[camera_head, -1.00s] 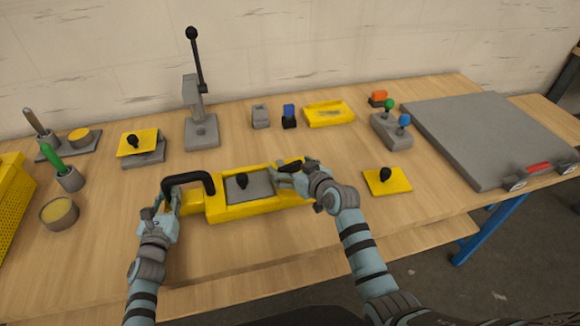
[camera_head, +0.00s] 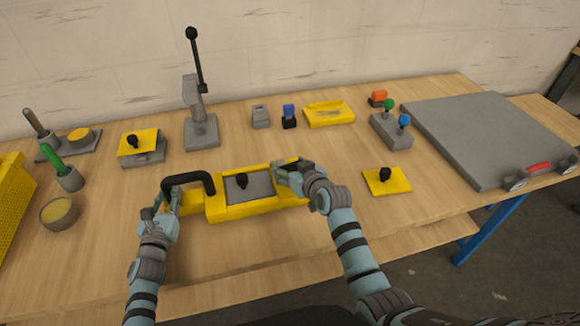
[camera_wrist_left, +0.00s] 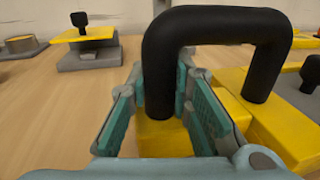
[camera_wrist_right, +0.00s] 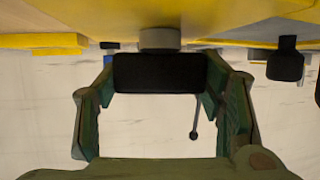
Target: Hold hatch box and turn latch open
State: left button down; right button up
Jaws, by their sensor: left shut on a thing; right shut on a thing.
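The yellow hatch box (camera_head: 255,210) lies on the table, with a grey hatch plate (camera_head: 262,188) and a black knob (camera_head: 242,180) on top. A black arched handle (camera_head: 190,178) rises at its left end. My left gripper (camera_head: 174,192) is shut on the handle's near-left leg, which also shows between the fingers in the left wrist view (camera_wrist_left: 158,85). My right gripper (camera_head: 285,172) is at the box's right end. In the right wrist view its fingers are shut on a black latch (camera_wrist_right: 158,73) on a grey round base. The latch is hidden by the gripper in the head view.
A yellow plate with a black knob (camera_head: 387,181) lies to the right. A grey lever stand (camera_head: 200,130), a yellow tray (camera_head: 328,113) and a joystick block (camera_head: 392,130) stand behind. A large grey panel (camera_head: 490,130) fills the right side.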

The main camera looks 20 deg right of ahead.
jog(key=shift+m+h, duration=1.2)
jog(key=shift+h, duration=0.2)
jog(key=o, duration=1.7)
notch_tip(320, 180, up, 10)
